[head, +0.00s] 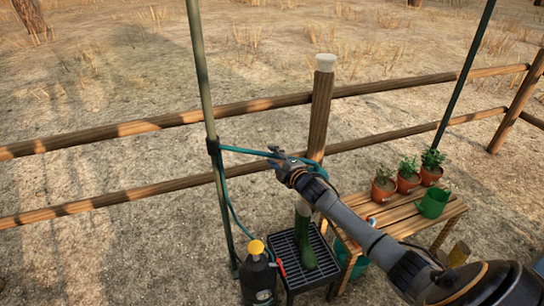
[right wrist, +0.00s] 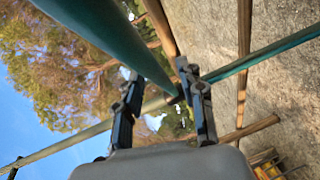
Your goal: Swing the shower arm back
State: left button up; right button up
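The shower arm (head: 246,151) is a thin teal tube reaching right from a dark bracket (head: 213,146) on the green pole. In the right wrist view, the arm (right wrist: 105,38) looms large from the upper left and narrows toward the bracket. My right gripper (right wrist: 158,84) has its fingers apart, with the tube crossing at and between the fingertips. I cannot tell whether a finger touches it. My left gripper is out of view.
A wooden fence post (head: 319,115) stands close behind my right gripper. Ground at left is open.

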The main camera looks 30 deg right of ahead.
jog(key=shift+w+f, duration=0.1)
jog(key=shift+w, duration=0.65)
jog(key=shift+c, duration=0.2)
grip_shut()
jog(key=shift+d, duration=0.15)
